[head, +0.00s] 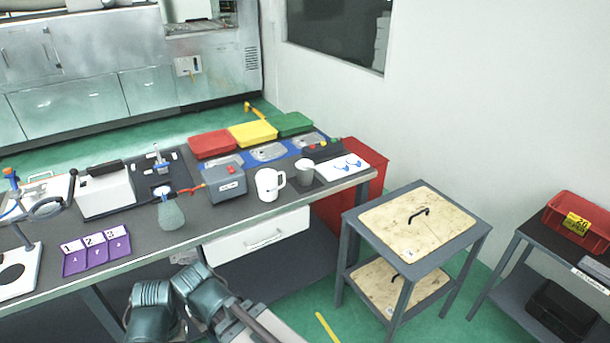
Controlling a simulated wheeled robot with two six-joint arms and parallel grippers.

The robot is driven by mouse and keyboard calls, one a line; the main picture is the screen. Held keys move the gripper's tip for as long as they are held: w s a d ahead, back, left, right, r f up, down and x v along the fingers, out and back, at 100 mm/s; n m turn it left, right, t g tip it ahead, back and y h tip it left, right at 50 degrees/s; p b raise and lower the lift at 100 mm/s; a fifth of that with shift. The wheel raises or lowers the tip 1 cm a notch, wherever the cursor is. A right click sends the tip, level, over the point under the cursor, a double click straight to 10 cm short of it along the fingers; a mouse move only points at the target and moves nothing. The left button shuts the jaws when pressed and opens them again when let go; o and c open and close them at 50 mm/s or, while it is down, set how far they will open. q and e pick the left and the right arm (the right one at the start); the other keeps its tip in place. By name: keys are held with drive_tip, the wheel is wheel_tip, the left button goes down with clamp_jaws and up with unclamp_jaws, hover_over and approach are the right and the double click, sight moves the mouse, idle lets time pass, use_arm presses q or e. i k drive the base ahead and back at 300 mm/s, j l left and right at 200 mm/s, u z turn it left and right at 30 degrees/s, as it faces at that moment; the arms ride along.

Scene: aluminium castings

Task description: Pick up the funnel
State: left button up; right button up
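A translucent grey-green piece (171,215), wide at the bottom and narrowing upward, is at the front part of the dark workbench (140,240). It is the only thing here that looks like a funnel, with its wide end down. A thin orange-red tool (190,188) lies just behind it. Neither of my grippers can be made out. Only teal and grey links of my own arm show at the bottom edge, in front of the bench and apart from the funnel.
A grey box with a red button (226,184), a white mug (268,185) and a grey cup (304,171) stand right of the funnel. Purple numbered bins (95,255) stand to its left. Behind it is a dark fixture (160,170). Bare bench lies between bins and funnel.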

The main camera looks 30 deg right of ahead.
sight(304, 168)
drive_tip(key=i+l+z, duration=0.75)
drive_tip(key=l, duration=0.2)
drive_tip(key=i+l+z, duration=0.4)
